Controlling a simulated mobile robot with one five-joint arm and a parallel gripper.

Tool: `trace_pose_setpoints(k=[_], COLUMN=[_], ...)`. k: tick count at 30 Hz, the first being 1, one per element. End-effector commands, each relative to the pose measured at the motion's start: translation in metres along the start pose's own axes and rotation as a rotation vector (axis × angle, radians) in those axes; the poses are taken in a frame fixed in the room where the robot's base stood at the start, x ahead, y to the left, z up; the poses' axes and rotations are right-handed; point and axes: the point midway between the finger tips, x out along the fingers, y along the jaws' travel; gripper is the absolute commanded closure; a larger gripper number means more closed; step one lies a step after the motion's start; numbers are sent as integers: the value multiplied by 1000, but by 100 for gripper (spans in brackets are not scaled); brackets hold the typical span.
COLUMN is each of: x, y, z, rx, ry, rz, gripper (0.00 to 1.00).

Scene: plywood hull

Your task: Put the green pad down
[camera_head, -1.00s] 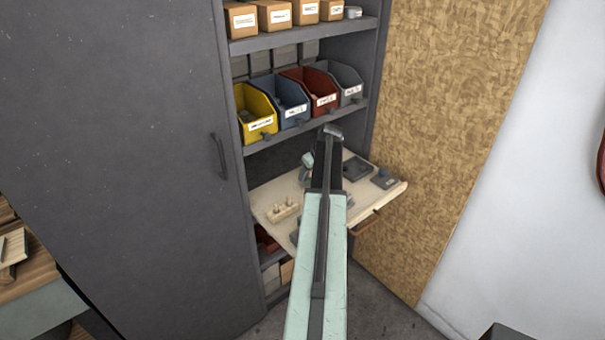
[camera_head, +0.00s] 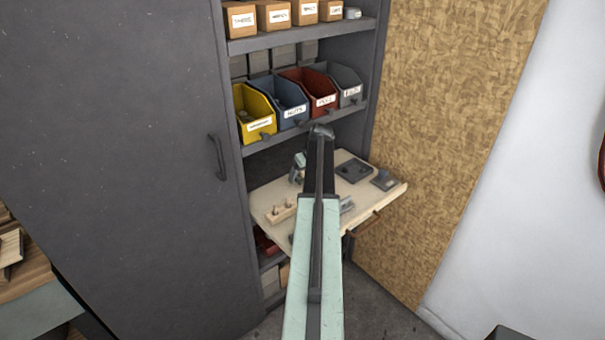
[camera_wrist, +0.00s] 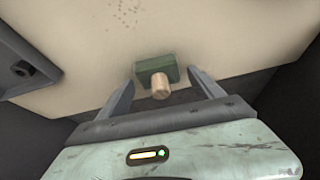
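The green pad (camera_wrist: 150,69) is a small dark green block with a round wooden knob (camera_wrist: 159,87) pointing toward the wrist camera. It appears to rest on the pale wooden board (camera_wrist: 230,45), close to a dark strip along the board's edge. My gripper (camera_wrist: 162,79) is open, with one finger on each side of the pad and knob and a visible gap on both sides. In the head view my arm covers the middle of the pull-out board (camera_head: 263,197), and I cannot make out the pad there.
On the board are a wooden block with pegs (camera_head: 281,211), a dark grey square piece (camera_head: 353,170) and a smaller grey piece (camera_head: 384,180). Above it is a shelf with yellow (camera_head: 257,113), blue, red and grey bins. A dark cabinet door (camera_head: 120,150) stands left.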

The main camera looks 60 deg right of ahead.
Motion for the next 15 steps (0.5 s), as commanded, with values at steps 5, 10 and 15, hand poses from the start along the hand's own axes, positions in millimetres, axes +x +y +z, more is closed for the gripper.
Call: trace_pose_setpoints(k=[5,10,15], x=[-1,-16,-49], y=[0,-1,-2], z=[-1,-3,-5], rx=[0,0,0], ry=[0,0,0], rz=[0,0,0], gripper=[24,24,24])
